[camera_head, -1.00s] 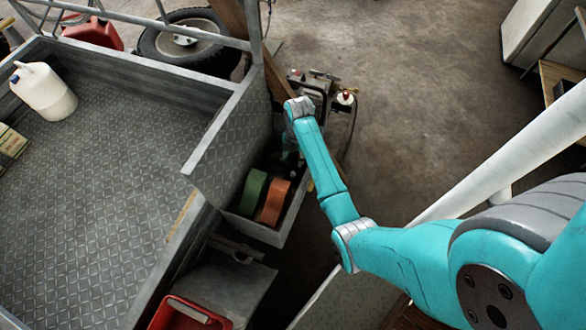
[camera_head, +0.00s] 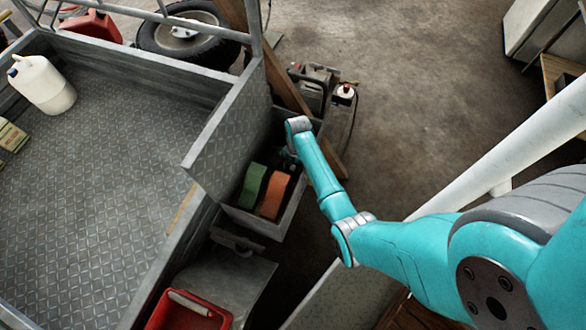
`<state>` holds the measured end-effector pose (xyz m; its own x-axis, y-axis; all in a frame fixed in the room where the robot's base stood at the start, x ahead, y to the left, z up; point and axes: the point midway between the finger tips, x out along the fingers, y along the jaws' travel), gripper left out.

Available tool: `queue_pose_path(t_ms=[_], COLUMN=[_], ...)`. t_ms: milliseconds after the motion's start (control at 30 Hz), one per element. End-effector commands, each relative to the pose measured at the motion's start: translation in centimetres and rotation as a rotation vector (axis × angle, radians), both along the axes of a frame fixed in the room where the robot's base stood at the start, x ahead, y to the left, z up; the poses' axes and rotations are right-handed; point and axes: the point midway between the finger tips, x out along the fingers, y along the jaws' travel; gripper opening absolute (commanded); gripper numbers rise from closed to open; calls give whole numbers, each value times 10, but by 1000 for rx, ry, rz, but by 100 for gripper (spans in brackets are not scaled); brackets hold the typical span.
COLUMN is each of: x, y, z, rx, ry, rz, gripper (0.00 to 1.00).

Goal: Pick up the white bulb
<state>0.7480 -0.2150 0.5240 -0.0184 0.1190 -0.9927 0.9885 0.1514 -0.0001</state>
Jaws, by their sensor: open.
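I cannot make out a white bulb in the head view. My gripper (camera_head: 288,160) is a small dark shape below my wrist, mostly hidden by my arm. It is down at the far part of a grey open bin (camera_head: 262,228), and it is open. Whether anything lies between or under its fingers cannot be seen.
A metal cargo bed (camera_head: 95,190) with a white jug (camera_head: 42,85) adjoins the bin on the left. A wooden plank (camera_head: 290,92) leans behind the bin. A machine with a white, red-topped part (camera_head: 345,91) stands beyond. A red crate (camera_head: 190,311) is in front. Open floor lies at right.

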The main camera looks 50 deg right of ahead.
Motion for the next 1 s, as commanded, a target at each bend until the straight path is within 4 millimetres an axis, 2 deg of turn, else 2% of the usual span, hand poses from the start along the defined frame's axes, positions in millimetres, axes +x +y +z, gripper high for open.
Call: queue_pose_path(t_ms=[233,267,433,833,1000], x=[0,0,0,0,0], y=[0,0,0,0,0], z=[-2,-2,-2,-1,10], rx=[0,0,0,0,-1], ry=[0,0,0,0,-1], rz=[0,0,0,0,0], gripper=[55,53,11,10,10])
